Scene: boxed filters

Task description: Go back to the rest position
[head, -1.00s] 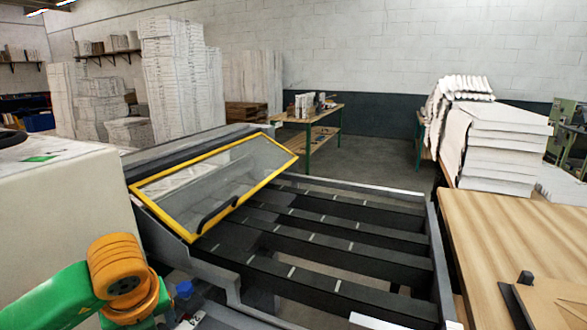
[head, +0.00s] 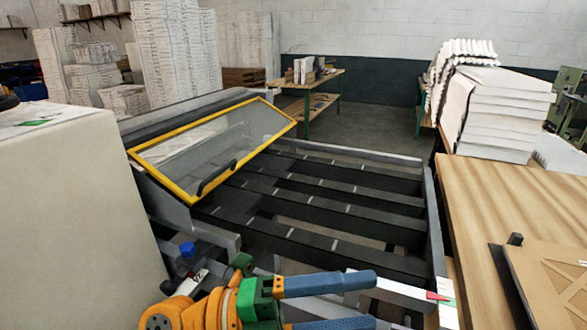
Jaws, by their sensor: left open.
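My left gripper (head: 373,301) is at the bottom middle of the head view, on an orange and green arm. Its two blue-grey fingers point right and are apart, with nothing seen between them. The lower finger is partly cut off by the bottom edge of the picture. The gripper shows in front of the near end of the dark slatted machine bed (head: 300,240); I cannot tell how far it is from the frame. My right gripper is not in view.
A yellow-framed clear guard (head: 215,150) with a black handle tilts over the bed's left side. A large beige housing (head: 75,205) stands at left. A wooden table (head: 500,205) at right bears stacked white filters (head: 500,115) and a flat brown piece (head: 555,280). A small workbench (head: 310,85) stands behind.

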